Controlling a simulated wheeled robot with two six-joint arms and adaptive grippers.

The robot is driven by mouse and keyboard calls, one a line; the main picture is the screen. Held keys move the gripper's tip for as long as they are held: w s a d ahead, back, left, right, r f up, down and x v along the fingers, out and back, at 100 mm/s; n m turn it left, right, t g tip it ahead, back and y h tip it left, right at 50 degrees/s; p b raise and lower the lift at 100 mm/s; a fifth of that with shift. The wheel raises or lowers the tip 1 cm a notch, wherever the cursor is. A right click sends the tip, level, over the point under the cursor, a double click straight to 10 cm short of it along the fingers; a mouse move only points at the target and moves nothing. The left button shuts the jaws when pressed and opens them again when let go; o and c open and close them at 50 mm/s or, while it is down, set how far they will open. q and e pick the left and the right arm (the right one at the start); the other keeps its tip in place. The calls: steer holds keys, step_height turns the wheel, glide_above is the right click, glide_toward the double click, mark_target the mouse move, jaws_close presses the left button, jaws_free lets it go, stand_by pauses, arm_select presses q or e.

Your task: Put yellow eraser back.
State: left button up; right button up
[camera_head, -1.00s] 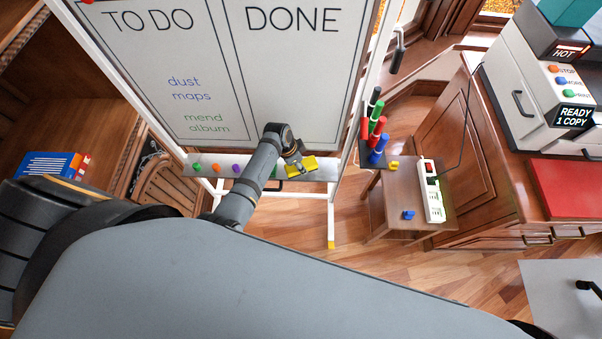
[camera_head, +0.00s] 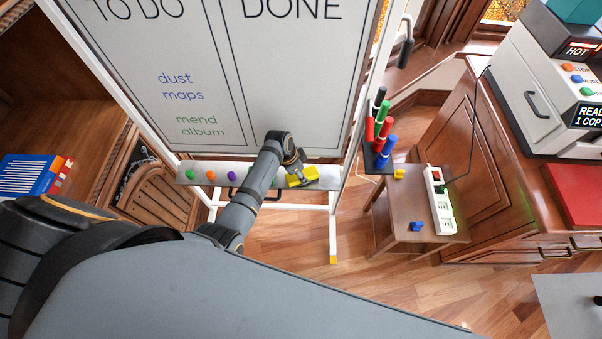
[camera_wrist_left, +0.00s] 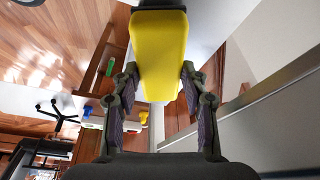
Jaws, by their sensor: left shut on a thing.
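The yellow eraser (camera_head: 302,176) is at the right part of the whiteboard's grey tray (camera_head: 262,179), under the DONE column. In the left wrist view the eraser (camera_wrist_left: 158,50) is a long yellow block with a dark part at its far end. My left gripper (camera_head: 298,167) is at the eraser, and in its wrist view the fingers (camera_wrist_left: 158,76) are shut on the eraser's two sides. I cannot tell whether the eraser touches the tray. My right gripper is not in view.
Green, orange and purple magnets (camera_head: 210,175) sit on the tray's left part. A marker holder with several markers (camera_head: 385,148) stands right of the board. A small table (camera_head: 400,225) holds a power strip (camera_head: 440,200) and small yellow and blue pieces. Floor below the tray is clear.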

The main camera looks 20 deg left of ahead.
arm_select(q)
steer(key=o, duration=0.7)
steer(key=shift+f, duration=0.15)
steer(key=o, duration=0.4)
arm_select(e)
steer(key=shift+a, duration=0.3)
arm_select(q)
steer(key=shift+r, duration=0.25)
steer(key=p+v, duration=0.1)
steer(key=v, duration=1)
steer(key=shift+s+a+r+p, duration=0.15)
steer(key=shift+r+p, duration=0.2)
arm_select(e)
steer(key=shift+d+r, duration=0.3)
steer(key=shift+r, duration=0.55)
